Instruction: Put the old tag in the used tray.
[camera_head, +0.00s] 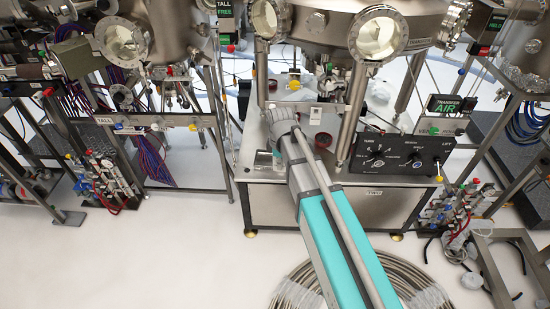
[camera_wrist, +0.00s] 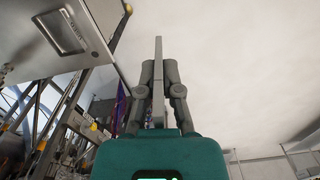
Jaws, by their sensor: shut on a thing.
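In the wrist view my gripper (camera_wrist: 159,70) is shut on a thin, flat grey piece (camera_wrist: 158,47), seen edge-on between the two fingers and standing out past their tips. It is likely the old tag, but no face or writing shows. In the head view my teal arm reaches to the bench under the middle chamber, and my gripper is mostly hidden there. A small white tag (camera_head: 315,115) hangs at the front of that chamber. I cannot pick out a used tray for certain in either view.
The metal bench (camera_head: 255,158) carries chamber legs, small red-rimmed round parts (camera_head: 323,139) and a black control panel (camera_head: 395,158). Coiled hose (camera_head: 290,285) lies on the floor. Floor at front left is clear.

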